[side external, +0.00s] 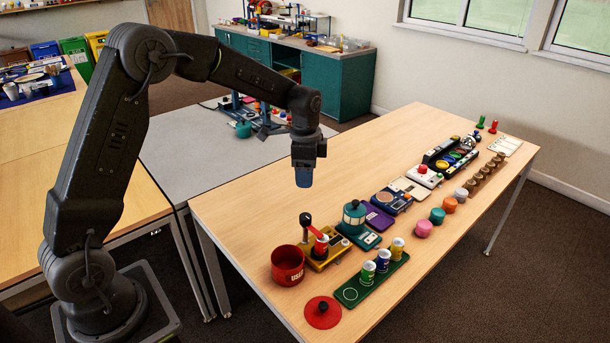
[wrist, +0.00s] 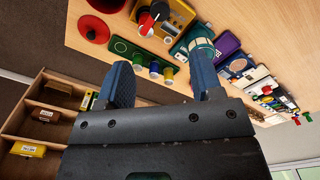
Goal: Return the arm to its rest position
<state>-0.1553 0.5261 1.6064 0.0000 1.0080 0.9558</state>
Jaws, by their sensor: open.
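My gripper (side external: 304,176) hangs pointing down above the left part of the long wooden table (side external: 240,205) in the side view. It holds nothing and is clear of the tabletop. In the wrist view its two blue fingers (wrist: 160,85) stand apart, with nothing gripped between them. My arm reaches up from its base at the lower left and bends over toward the table.
Near the gripper are a red pot (side external: 288,266), a yellow device with a lever (side external: 325,255), a teal canister (side external: 354,214) and a green tray (side external: 352,293) with several small cans. A red lid (side external: 323,312) lies at the front. The table's back-left area is bare.

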